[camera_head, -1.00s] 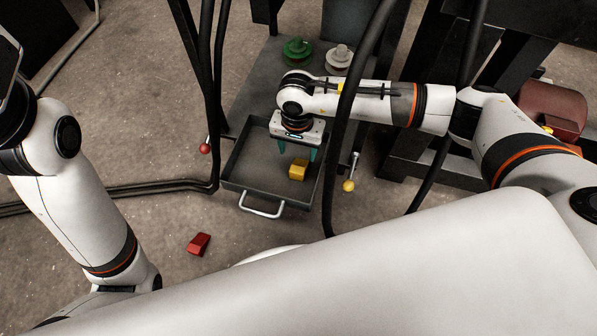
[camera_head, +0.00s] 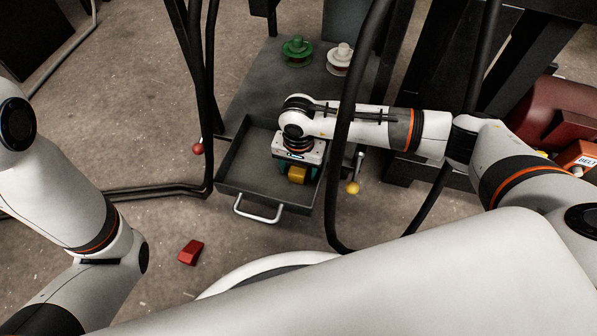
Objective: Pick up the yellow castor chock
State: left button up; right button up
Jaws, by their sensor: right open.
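The yellow castor chock (camera_head: 297,174) lies in a grey open tray at the right side of its floor. My right gripper (camera_head: 297,170) is over the chock from above, with its body just behind it in the picture. Its jaws are open, with the chock between or right under the fingers; the fingers are mostly hidden, so contact cannot be seen. My left arm shows at the left edge, but its gripper is out of view.
The tray (camera_head: 236,188) has low walls and a front handle (camera_head: 258,212). A red block (camera_head: 190,252) lies on the floor. Green (camera_head: 297,50) and white (camera_head: 340,60) flanged parts stand behind. Black cables hang nearby. A yellow-knobbed lever (camera_head: 352,188) and a red knob (camera_head: 197,149) flank the tray.

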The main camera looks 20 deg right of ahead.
jog(key=c, duration=1.1)
